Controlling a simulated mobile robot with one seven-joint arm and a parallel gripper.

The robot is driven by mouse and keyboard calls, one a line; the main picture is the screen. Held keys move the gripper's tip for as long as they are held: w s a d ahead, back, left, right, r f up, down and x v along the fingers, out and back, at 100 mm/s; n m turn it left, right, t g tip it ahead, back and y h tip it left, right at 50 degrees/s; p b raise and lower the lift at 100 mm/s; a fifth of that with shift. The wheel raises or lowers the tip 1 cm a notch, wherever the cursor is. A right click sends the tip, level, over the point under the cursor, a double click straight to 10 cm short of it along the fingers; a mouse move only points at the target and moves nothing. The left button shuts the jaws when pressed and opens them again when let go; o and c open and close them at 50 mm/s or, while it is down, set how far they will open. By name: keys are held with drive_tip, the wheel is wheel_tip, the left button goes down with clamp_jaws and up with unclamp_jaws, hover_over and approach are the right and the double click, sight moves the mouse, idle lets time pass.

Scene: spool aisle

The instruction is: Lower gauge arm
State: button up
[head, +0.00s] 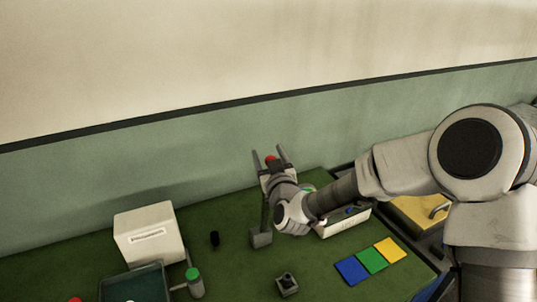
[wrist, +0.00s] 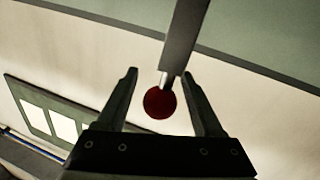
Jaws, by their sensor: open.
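The gauge arm (head: 265,214) is a grey bar standing roughly upright from a small grey block (head: 261,238) on the green bench. A red knob (head: 270,159) shows at its upper end. My gripper (head: 269,153) is open, with its fingers on either side of the knob. In the wrist view, the bar (wrist: 186,38) comes in from the top and ends in the round red knob (wrist: 159,103) between my open fingers (wrist: 160,73). I see gaps beside the knob. My wrist hides part of the bar in the head view.
A white box (head: 149,234) stands left on the green bench (head: 225,270), with a green-capped bottle (head: 194,283) near it. A small dark block (head: 287,285) and blue, green and yellow squares (head: 371,260) lie in front. A wall rises close behind.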

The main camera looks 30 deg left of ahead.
clamp_jaws()
idle(1.4)
